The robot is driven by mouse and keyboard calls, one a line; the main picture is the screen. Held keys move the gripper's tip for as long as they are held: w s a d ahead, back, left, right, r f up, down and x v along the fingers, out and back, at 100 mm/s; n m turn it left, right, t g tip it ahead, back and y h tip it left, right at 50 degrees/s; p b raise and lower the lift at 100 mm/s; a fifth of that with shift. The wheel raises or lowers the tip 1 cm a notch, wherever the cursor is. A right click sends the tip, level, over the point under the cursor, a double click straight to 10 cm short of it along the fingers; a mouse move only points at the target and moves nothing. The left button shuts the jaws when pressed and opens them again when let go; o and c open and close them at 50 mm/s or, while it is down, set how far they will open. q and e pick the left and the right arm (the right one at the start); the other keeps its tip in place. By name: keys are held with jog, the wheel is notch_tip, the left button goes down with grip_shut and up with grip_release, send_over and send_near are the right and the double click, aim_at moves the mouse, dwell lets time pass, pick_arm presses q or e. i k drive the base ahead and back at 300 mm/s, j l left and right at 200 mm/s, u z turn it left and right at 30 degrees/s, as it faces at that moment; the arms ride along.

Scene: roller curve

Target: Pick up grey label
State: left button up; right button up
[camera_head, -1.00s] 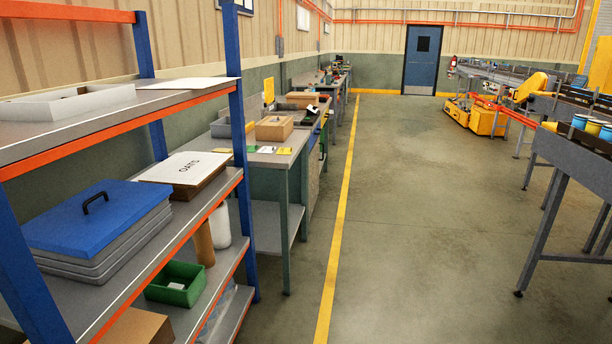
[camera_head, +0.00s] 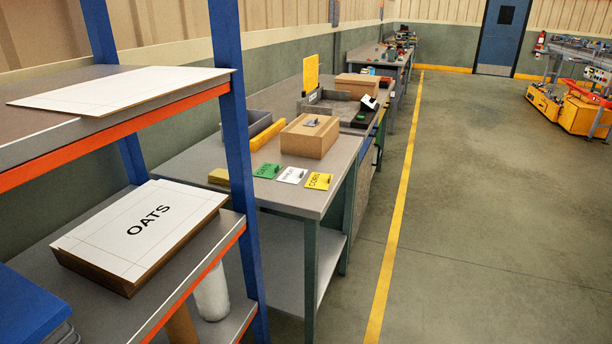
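Three small labels lie in a row near the front edge of the first workbench (camera_head: 232,182): a green label (camera_head: 267,171) reading OATS, a whitish label (camera_head: 292,175) with small dark text, and a yellow label (camera_head: 318,181) reading CORN. Each has a small dark piece on it. I cannot tell whether this item or the whitish label is the grey label. Neither of my grippers shows in the head view.
A blue-and-orange shelf rack (camera_head: 228,95) stands at the left, holding a box with an OATS sheet (camera_head: 140,228). A grey bin (camera_head: 262,128) and a dark tray (camera_head: 358,117) are on the benches.

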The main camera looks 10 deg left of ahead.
aim_at(311, 124)
jog(key=i+l+u, duration=0.15)
jog(key=i+u, duration=0.15)
jog(key=i, duration=0.2)
jog(key=i+l+u, duration=0.3)
jog(key=i, duration=0.25)
